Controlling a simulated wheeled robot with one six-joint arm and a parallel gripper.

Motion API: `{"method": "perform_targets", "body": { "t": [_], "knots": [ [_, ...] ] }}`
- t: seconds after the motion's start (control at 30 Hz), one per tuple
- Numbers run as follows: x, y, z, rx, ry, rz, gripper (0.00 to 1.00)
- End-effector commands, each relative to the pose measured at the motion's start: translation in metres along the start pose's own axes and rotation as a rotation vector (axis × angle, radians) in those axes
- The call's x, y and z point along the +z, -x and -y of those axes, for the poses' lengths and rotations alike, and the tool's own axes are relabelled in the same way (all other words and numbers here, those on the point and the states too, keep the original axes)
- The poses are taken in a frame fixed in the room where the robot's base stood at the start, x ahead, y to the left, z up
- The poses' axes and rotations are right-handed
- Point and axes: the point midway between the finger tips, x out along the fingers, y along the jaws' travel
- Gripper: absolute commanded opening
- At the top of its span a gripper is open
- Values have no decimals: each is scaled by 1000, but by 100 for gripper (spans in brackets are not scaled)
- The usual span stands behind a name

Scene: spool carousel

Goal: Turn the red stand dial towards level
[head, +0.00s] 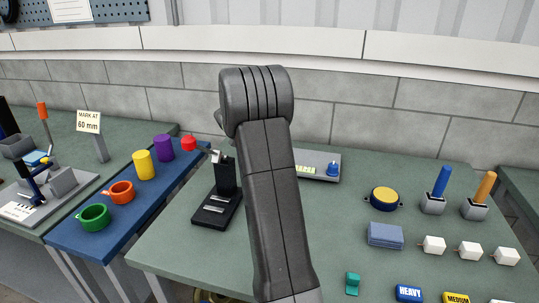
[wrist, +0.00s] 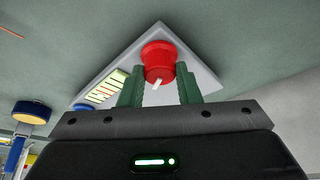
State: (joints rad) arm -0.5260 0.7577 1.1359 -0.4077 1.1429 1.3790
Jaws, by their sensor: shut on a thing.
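The red stand dial (wrist: 158,56) is a round knob with a short white pointer, mounted on a grey plate (wrist: 197,68). My gripper (wrist: 160,90) is shut on it, with one green finger on each side. The plate also carries a pale yellow marked label (wrist: 106,86) and a blue knob (wrist: 80,107). In the head view the plate's right part (head: 312,157) and the blue knob (head: 333,169) show beside my arm. My arm hides the red dial and the gripper there.
A black stand (head: 225,185) is left of my arm. A blue mat (head: 75,236) holds several coloured cups and cylinders. Bench between is clear.

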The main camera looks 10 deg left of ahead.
Motion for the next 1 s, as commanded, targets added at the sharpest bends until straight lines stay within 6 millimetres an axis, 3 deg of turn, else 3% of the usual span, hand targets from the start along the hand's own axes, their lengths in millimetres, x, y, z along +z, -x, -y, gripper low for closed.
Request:
{"method": "perform_targets", "body": {
  "t": [0.17, 0.2, 0.3, 0.67, 0.83, 1.0],
  "knots": [
    [0, 0, 0, -2, 1, 0, 7],
    [0, 0, 0, -2, 1, 0, 32],
    [0, 0, 0, -2, 1, 0, 52],
    [0, 4, 0, -3, 1, 0, 52],
    [0, 29, 1, -6, 2, -1, 52],
    [0, 69, 1, -6, 1, -1, 52]
  ]
}}
